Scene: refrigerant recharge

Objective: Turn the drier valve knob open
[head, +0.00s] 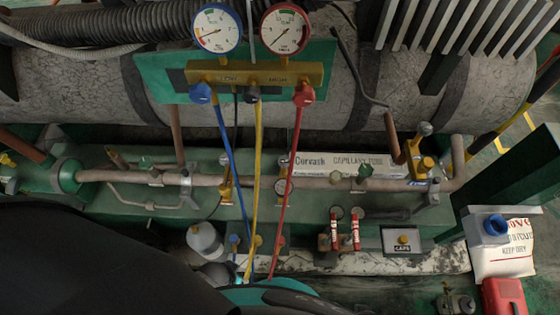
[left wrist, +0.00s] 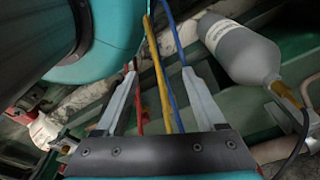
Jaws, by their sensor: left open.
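A horizontal pipe (head: 120,177) runs along the green bench and carries several small valves. No readable label shows which is the drier valve knob. My left gripper (left wrist: 159,73) is open in the left wrist view, with red, yellow and blue hoses showing between its fingers. It grips nothing. In the head view its fingers are hidden at the bottom by my dark arm. My right gripper is not seen.
A gauge manifold (head: 255,74) hangs above, with a blue hose (head: 224,140), yellow hose (head: 258,150) and red hose (head: 287,160) dropping across the pipe. A grey bottle (head: 205,240) stands near my arm.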

